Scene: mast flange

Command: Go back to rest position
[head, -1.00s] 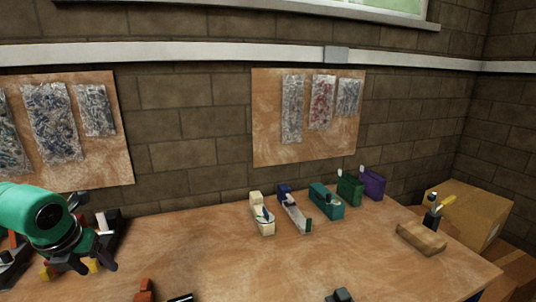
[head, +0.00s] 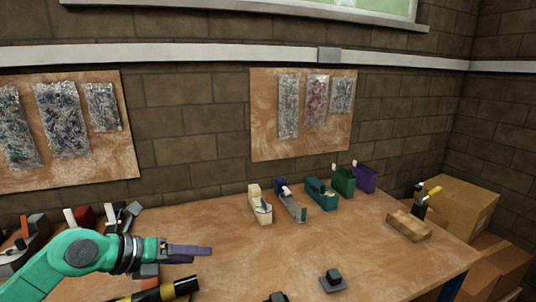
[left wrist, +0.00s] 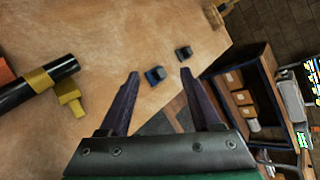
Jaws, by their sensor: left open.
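My left gripper (head: 207,251) reaches in from the left on a green arm, above the wooden workbench (head: 225,222). Its dark fingers point right in the head view. In the left wrist view the two fingers (left wrist: 160,82) stand apart with nothing between them, so it is open and empty. My right gripper is not in view.
A black and yellow cylinder (head: 162,292) lies below my left gripper. Small dark blocks (head: 333,281) sit near the bench's front. Several coloured dispensers (head: 320,195) line the back. A wooden block (head: 408,226) and cardboard box (head: 462,207) are right. The bench middle is clear.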

